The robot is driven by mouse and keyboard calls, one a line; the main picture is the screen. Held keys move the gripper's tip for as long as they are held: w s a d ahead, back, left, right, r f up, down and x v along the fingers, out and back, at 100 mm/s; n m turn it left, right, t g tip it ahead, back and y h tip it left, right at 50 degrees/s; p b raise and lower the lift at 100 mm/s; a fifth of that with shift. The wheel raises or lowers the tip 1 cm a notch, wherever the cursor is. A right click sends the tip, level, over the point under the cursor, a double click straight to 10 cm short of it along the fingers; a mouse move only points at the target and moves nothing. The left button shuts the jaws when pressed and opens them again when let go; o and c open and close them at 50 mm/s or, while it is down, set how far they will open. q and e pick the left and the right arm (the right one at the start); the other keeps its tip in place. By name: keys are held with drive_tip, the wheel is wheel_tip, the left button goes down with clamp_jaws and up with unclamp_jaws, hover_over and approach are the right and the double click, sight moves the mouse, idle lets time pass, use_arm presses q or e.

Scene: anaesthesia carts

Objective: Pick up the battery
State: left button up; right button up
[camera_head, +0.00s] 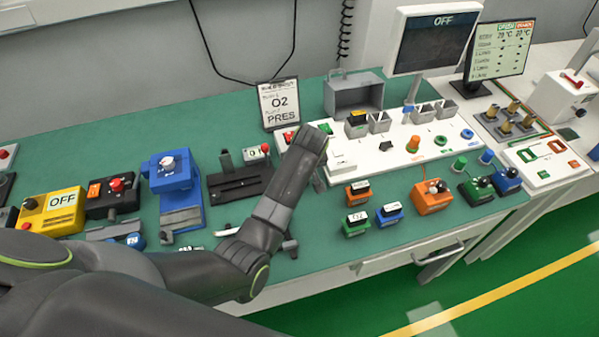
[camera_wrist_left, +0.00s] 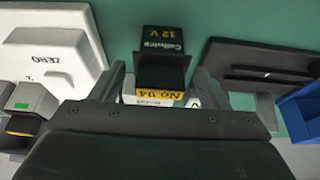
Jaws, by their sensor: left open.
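The battery (camera_wrist_left: 163,42) is a small dark block with "12 V" lettering and a yellow band marked "No 94". It stands in the middle of the left wrist view. My left gripper (camera_wrist_left: 160,73) is open, with one finger on each side of the battery. I cannot tell whether either finger touches it. In the head view my left arm reaches over the green bench between the black fixture and the white panel, and it hides the battery and most of the gripper. My right gripper is not in view.
The black fixture (camera_head: 235,184) and blue device (camera_head: 180,208) stand left of my arm. The white panel (camera_head: 400,158), with knobs and bins, is to the right. Small orange (camera_head: 358,193), green (camera_head: 355,225) and blue (camera_head: 389,216) blocks sit near the bench's front edge. An "O2 PRES" sign (camera_head: 279,104) stands behind.

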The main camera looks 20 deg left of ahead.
use_arm(q)
drive_tip(key=shift+w+a+f, duration=0.2)
drive_tip(key=shift+w+f, duration=0.05)
drive_tip(key=shift+f, duration=0.4)
drive_tip(key=c, duration=0.7)
drive_tip(key=shift+r, duration=0.1)
